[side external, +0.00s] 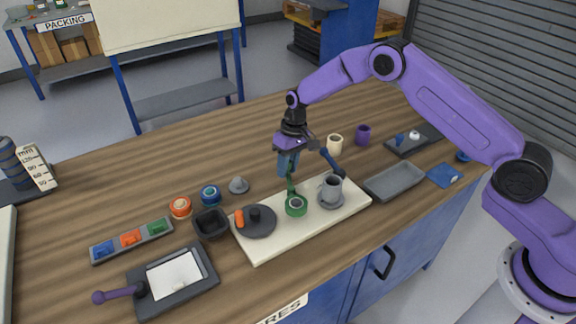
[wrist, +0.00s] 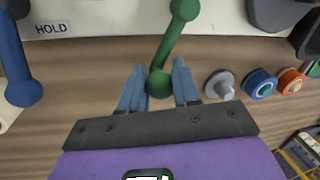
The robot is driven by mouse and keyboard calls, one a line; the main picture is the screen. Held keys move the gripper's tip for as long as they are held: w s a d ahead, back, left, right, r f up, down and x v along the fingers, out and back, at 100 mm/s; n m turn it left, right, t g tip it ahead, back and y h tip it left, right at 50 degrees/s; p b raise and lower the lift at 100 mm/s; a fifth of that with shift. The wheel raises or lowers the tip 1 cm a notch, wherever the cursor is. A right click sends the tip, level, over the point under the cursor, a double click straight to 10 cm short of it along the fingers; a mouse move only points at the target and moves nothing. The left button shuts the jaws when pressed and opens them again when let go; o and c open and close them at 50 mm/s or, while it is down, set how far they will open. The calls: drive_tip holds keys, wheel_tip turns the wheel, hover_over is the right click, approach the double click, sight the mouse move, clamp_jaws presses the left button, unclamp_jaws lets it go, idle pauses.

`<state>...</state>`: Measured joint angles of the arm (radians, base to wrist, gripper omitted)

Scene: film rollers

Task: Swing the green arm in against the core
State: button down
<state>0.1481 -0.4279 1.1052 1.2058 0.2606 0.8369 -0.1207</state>
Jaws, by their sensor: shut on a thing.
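The green arm (side external: 291,186) is a thin bar that rises from beside a green ring (side external: 296,207) on the cream board (side external: 275,238). In the wrist view the green arm (wrist: 171,45) has a rounded knob at its near end. My gripper (side external: 289,172) has its blue fingers shut on that knob, one on each side; it also shows in the wrist view (wrist: 159,88). A grey cup-like piece (side external: 331,187) stands on the board right of the green ring. A dark disc (side external: 262,228) lies to the left. I cannot tell for certain which piece is the core.
A blue arm (side external: 331,161) stands right of my gripper, close by. A grey cone (side external: 238,185), a blue roll (side external: 210,195), an orange roll (side external: 181,207) and a black tray (side external: 211,224) lie left. A grey tray (side external: 394,180) lies right.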

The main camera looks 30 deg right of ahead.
drive_tip(key=shift+a+n, duration=0.2)
drive_tip(key=shift+n, duration=0.1)
drive_tip(key=shift+w+a+n+g, duration=0.2)
drive_tip(key=shift+a+n, duration=0.4)
drive_tip(key=shift+n, duration=0.35)
drive_tip(key=shift+w+a+n+g, duration=0.1)
drive_tip(key=shift+a+n+g, duration=0.1)
drive_tip(key=shift+a+n, duration=0.55)
drive_tip(key=shift+s+a+n+g+h, duration=0.15)
drive_tip(key=shift+a+n, duration=0.15)
drive_tip(key=shift+n, duration=0.45)
drive_tip(key=shift+w+a+n+g+h, duration=0.1)
drive_tip(key=shift+a+n+h, duration=0.2)
drive_tip(key=shift+n, duration=0.4)
drive_tip(key=shift+s+a+n+g+h, duration=0.1)
drive_tip(key=shift+a+n, duration=0.25)
drive_tip(key=shift+n, duration=0.4)
drive_tip(key=shift+s+a, duration=0.1)
drive_tip(key=shift+a, duration=0.1)
drive_tip(key=c, duration=0.8)
unclamp_jaws()
drive_tip(key=shift+r, duration=0.15)
drive_tip(key=w+r, duration=0.1)
drive_tip(key=r, duration=0.4)
drive_tip(key=w+d+r, duration=0.1)
drive_tip(key=r, duration=0.5)
drive_tip(key=d+r, duration=0.1)
drive_tip(key=r, duration=0.5)
drive_tip(key=shift+w, duration=0.4)
